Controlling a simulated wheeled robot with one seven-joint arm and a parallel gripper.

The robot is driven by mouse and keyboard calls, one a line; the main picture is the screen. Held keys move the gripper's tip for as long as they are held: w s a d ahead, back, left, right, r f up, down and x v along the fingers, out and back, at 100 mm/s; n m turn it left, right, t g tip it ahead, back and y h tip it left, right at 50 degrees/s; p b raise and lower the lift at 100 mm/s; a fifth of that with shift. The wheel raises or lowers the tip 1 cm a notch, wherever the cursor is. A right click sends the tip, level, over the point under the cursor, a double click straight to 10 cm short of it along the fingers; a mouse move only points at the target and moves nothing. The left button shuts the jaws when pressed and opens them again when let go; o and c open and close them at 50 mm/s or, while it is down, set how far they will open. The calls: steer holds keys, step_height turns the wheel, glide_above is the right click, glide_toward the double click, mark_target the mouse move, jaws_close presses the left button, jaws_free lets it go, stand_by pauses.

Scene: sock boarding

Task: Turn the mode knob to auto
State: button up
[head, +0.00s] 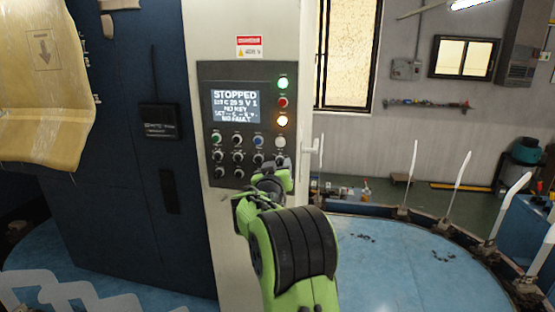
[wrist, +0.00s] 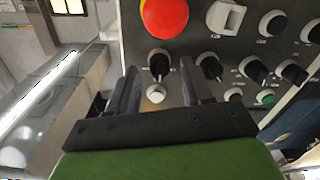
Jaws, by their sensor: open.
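The control panel (head: 247,100) is on a pale cabinet column, with several black knobs in its lower part. In the wrist view, a black knob with a light pointer line (wrist: 159,62) lies between the fingertips of my gripper (wrist: 159,70). The fingers stand apart on either side of it, and I see no contact. Labels are too small to read, so I cannot tell which setting it points to. In the head view my gripper (head: 283,163) is at the panel's lower right and hides that knob. The screen (head: 236,104) reads STOPPED.
A white button (wrist: 155,94) is beside the knob, and a large red mushroom button (wrist: 165,16) is on its other side. Another black knob (wrist: 209,66) is close to one finger.

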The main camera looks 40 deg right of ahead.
steer(key=shift+w+d, duration=0.2)
steer(key=shift+d, duration=0.05)
steer(key=shift+s+a, duration=0.1)
steer(key=shift+c, duration=0.4)
jaws_close()
steer(key=shift+f, duration=0.1)
